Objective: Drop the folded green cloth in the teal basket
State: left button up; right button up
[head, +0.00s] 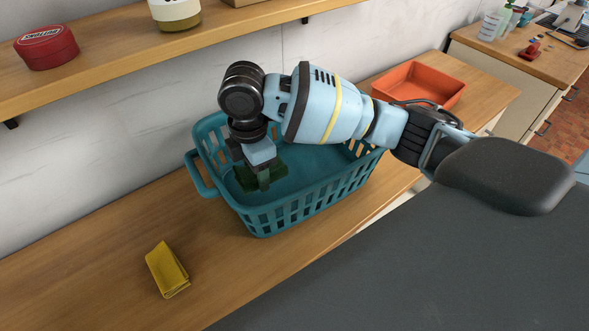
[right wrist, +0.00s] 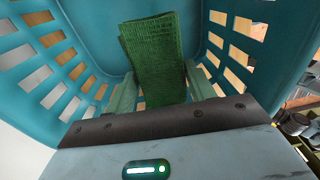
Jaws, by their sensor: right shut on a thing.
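The teal basket (head: 318,196) stands upright on the wooden counter. My right gripper (head: 264,181) points down inside the basket, toward its left end. It is shut on the folded green cloth (head: 279,169), which shows dark green around the fingertips. In the right wrist view the green cloth (right wrist: 158,58) sits between the two fingers (right wrist: 163,88), with the basket's slotted walls (right wrist: 95,30) around it. I cannot tell whether the cloth touches the basket floor. My left gripper is not in view.
A folded yellow cloth (head: 167,270) lies on the counter (head: 110,262) in front left of the basket. An orange tray (head: 420,84) stands behind right. A shelf (head: 130,62) above holds a red tin (head: 46,47) and a jar (head: 176,14).

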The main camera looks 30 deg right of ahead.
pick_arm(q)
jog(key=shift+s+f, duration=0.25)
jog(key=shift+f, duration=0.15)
pick_arm(e)
send_near(300, 174)
jog(key=a, duration=0.1)
jog(key=a+f, duration=0.1)
jog(key=s+a, duration=0.1)
jog(key=shift+a+f, duration=0.3)
jog(key=shift+a, duration=0.1)
jog(key=d+f, duration=0.1)
jog(key=d, duration=0.1)
jog(key=w+d+f, duration=0.1)
jog(key=d, duration=0.1)
jog(key=shift+f+b, duration=0.4)
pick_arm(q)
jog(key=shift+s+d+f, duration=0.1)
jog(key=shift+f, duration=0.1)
pick_arm(e)
jog(key=shift+a, duration=0.1)
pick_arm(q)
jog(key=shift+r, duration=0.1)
pick_arm(e)
jog(key=shift+f, duration=0.6)
jog(key=o, duration=1)
jog(key=shift+c, duration=0.2)
